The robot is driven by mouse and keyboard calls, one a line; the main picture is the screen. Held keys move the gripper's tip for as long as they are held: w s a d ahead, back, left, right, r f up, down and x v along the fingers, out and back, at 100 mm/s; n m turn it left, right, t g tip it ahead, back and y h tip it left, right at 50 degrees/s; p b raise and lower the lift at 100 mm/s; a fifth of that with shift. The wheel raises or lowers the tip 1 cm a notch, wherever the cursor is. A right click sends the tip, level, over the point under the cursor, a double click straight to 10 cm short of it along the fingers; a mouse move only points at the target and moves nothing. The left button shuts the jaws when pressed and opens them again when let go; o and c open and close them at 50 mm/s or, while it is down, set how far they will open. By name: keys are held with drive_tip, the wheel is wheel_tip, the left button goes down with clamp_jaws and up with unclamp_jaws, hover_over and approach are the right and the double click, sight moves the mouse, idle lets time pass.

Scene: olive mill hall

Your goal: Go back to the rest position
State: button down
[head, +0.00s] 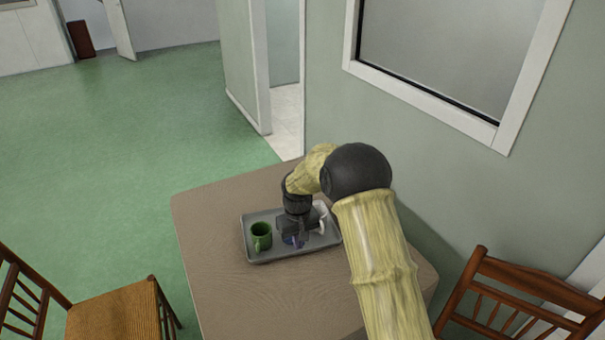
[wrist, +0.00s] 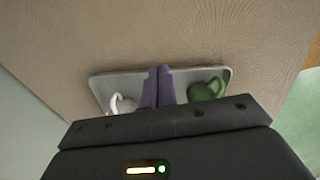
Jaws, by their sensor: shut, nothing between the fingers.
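My gripper (head: 296,241) is low over a grey tray (head: 277,256) on the table, in the head view. Its purple fingers (wrist: 158,85) are shut together with nothing between them, in the wrist view. A green mug (head: 260,236) stands on the tray to the left of the gripper; it also shows in the wrist view (wrist: 205,90), right of the fingers. A white mug (head: 322,217) is on the tray to the right of the gripper, partly hidden by it; in the wrist view it is left of the fingers (wrist: 122,104).
The brown table (head: 215,285) is bare around the tray. A wooden chair with a woven seat (head: 118,312) stands at the left, another chair (head: 530,290) at the right. A wall with a window (head: 440,60) is close behind the table's right side. Green floor (head: 120,150) is open at the left.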

drive_tip(key=s+d+r+m+t+p, duration=0.1)
drive_tip(key=s+d+r+m+p, duration=0.2)
drive_tip(key=s+d+r, duration=0.85)
drive_tip(key=s+d+r+m, duration=0.1)
drive_tip(key=s+d+r, duration=0.1)
drive_tip(key=s, duration=0.4)
drive_tip(key=s+d+r+m+t+p, duration=0.1)
drive_tip(key=s+d+r, duration=0.2)
drive_tip(key=s+d, duration=0.2)
drive_tip(key=shift+s+r+t, duration=0.25)
drive_tip(key=shift+s+t, duration=0.05)
drive_tip(key=shift+s, duration=0.6)
drive_tip(key=shift+s, duration=0.15)
